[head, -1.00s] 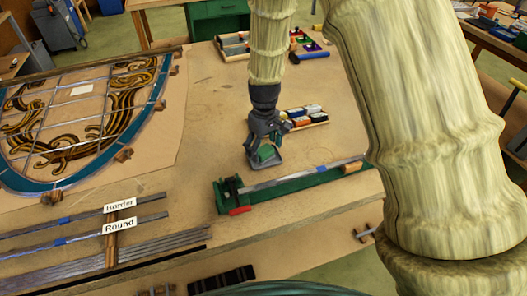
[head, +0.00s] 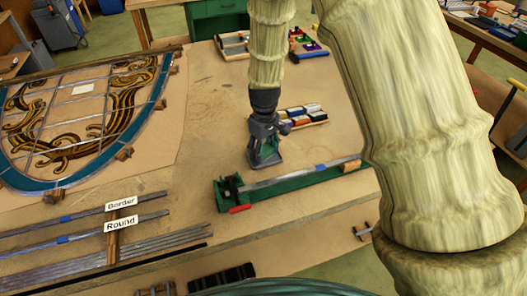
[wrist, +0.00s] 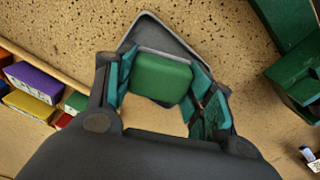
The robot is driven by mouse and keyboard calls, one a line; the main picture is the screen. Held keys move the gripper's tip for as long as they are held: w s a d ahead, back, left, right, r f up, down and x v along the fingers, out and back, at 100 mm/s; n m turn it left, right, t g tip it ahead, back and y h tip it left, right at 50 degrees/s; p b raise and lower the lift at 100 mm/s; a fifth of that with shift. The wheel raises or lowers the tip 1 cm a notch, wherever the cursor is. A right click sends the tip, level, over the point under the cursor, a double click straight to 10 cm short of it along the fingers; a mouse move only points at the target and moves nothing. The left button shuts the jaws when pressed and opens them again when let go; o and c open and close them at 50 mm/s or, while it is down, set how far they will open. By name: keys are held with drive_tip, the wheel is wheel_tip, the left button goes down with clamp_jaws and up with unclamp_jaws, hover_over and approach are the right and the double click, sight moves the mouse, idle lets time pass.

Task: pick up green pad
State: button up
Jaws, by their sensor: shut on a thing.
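The green pad (wrist: 162,78) is a rounded block in the middle of the wrist view, between the teal-lined fingers of my gripper (wrist: 163,95). My gripper is shut on it, with a finger at each side. A dark grey angled rim (wrist: 178,30) shows just beyond the pad; I cannot tell what it belongs to. In the head view my gripper (head: 265,157) points down over the bench, left of the coloured blocks, and largely hides the pad. I cannot tell whether the pad touches the bench.
A green trough (head: 290,190) holding a metal strip lies just in front of my gripper. A rack of coloured blocks (head: 303,117) is to the right. The leaded panel (head: 75,115) lies at left, with metal strips (head: 90,250) in front. Bare bench (head: 205,110) lies between.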

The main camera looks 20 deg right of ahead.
sight(264, 148)
drive_tip(key=shift+r+b, duration=1.35)
drive_tip(key=shift+r, duration=3.65)
